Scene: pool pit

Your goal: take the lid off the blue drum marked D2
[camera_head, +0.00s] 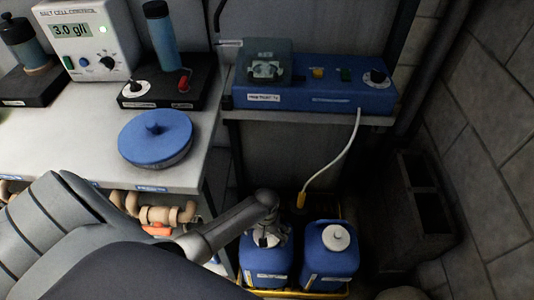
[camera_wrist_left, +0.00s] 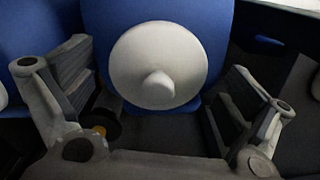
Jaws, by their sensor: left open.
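The right drum (camera_head: 328,270) has a pale round lid (camera_head: 338,237) with a knob in plain view. The drum labels are too small to read, so I cannot tell which is D2. In the left wrist view, my open gripper (camera_wrist_left: 160,112) has its fingers either side of a white round lid (camera_wrist_left: 155,50) with a central knob, on a blue drum (camera_wrist_left: 215,20). My right gripper is not in view.
The drums stand in a yellow-edged tray (camera_head: 300,293). A white cable with a yellow end (camera_head: 301,200) hangs above them from a blue control box (camera_head: 315,95) on a shelf. A grey block (camera_head: 425,205) stands at the right. A bench (camera_head: 90,130) with a blue-lidded bowl is at left.

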